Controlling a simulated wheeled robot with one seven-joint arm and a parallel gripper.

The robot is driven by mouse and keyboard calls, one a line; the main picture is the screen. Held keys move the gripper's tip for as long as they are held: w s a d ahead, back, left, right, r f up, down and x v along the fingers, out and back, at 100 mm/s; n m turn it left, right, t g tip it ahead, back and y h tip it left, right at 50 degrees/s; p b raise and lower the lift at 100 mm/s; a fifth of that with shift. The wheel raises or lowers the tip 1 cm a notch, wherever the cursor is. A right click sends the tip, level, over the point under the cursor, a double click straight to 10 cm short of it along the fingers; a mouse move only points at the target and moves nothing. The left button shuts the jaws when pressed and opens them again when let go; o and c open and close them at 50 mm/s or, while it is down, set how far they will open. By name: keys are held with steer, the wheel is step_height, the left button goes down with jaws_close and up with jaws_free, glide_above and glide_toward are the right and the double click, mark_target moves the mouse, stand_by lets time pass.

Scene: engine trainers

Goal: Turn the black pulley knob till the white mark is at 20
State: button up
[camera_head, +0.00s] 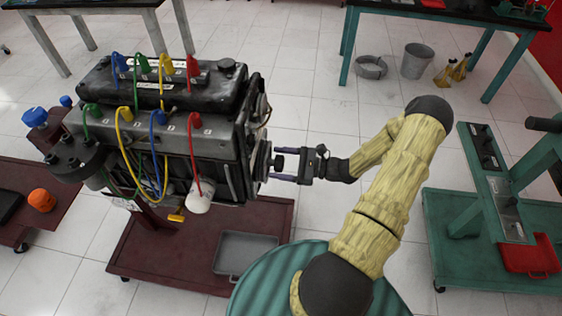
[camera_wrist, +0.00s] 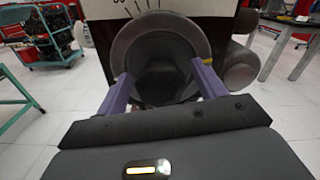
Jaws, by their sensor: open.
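The black pulley knob (camera_wrist: 163,66) fills the middle of the wrist view, in front of a larger dark round pulley rim (camera_wrist: 121,50). In the head view the knob (camera_head: 279,161) juts from the right end of the engine (camera_head: 200,147). My gripper (camera_wrist: 163,86) is open, with one purple finger on each side of the knob. I cannot tell whether the fingers touch it. Several scale lines show on a pale plate (camera_wrist: 172,6) above the pulley. The scale numbers are unreadable and I see no white mark on the knob.
The engine stands on a dark red wheeled base (camera_head: 150,262) with a grey tray (camera_head: 245,253). Coloured cables hang over its front. A green stand (camera_head: 465,225) with a red tray (camera_head: 530,256) is at the right.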

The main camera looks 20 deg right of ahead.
steer(key=shift+c, duration=0.2)
steer(key=c, duration=0.9)
steer(key=shift+c, duration=0.2)
steer(key=shift+m, duration=0.3)
steer(key=shift+m+p, duration=0.85)
steer(key=shift+m, duration=0.35)
steer(key=m+p, duration=0.1)
steer(key=m, duration=0.3)
steer(key=shift+d+p, duration=0.1)
steer(key=shift+p, duration=0.25)
steer(key=m+p, duration=0.1)
steer(key=m, duration=0.4)
steer(key=shift+w, duration=0.1)
steer(key=shift+d+f+m, duration=0.1)
steer(key=shift+f+m, duration=0.05)
steer(key=shift+m, duration=1.85)
